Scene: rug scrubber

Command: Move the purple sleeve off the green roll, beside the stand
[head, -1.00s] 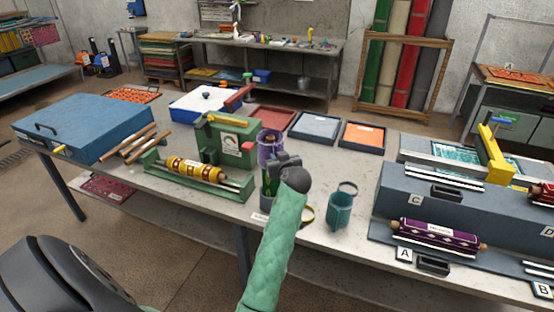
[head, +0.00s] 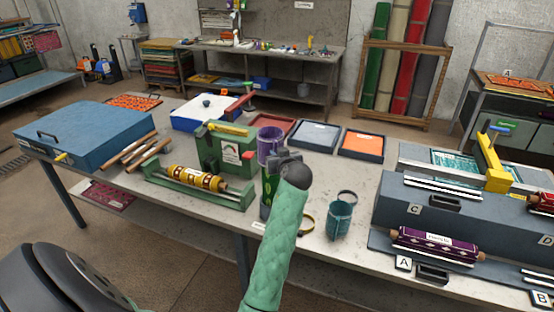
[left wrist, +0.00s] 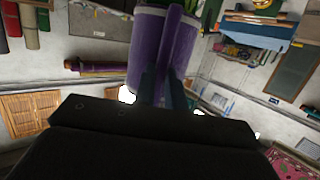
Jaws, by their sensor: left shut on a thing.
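The purple sleeve (head: 270,139) is a short, upright, hollow-looking cylinder at the middle of the table in the head view. My left gripper (head: 284,158) is shut on its near side. In the left wrist view, the sleeve (left wrist: 148,48) fills the space ahead of the fingers (left wrist: 165,88). The green roll (head: 268,184) stands below the sleeve, partly hidden by my gripper and arm. I cannot tell whether its top is still inside the sleeve. The grey stand (head: 264,211) is around the roll's foot, largely hidden. My right gripper is not in view.
A green machine (head: 220,150) with a yellow roller is close on the left. Some bare table (head: 330,172) shows behind the cup.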

